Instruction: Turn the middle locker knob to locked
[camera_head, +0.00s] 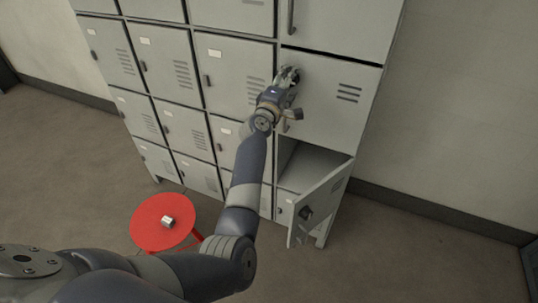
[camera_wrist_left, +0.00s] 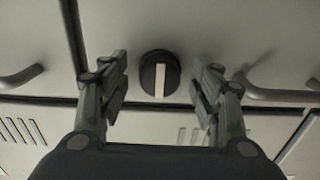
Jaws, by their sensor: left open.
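In the left wrist view a round black knob (camera_wrist_left: 160,77) with a pale bar across its face sits on a grey locker door. The bar looks about upright in that picture. My left gripper (camera_wrist_left: 158,82) is open, with one finger on each side of the knob and a visible gap on both sides. In the head view my left gripper (camera_head: 289,74) is at the upper left of the middle door (camera_head: 335,100) in the right column. It hides the knob there. My right gripper is not in view.
Below, a locker door (camera_head: 325,200) hangs open, with a dark knob (camera_head: 305,212) on it. Curved handles (camera_wrist_left: 22,76) show left and right in the wrist view. A red stool (camera_head: 150,236) with a small metal object (camera_head: 168,221) stands in front. Floor at right is clear.

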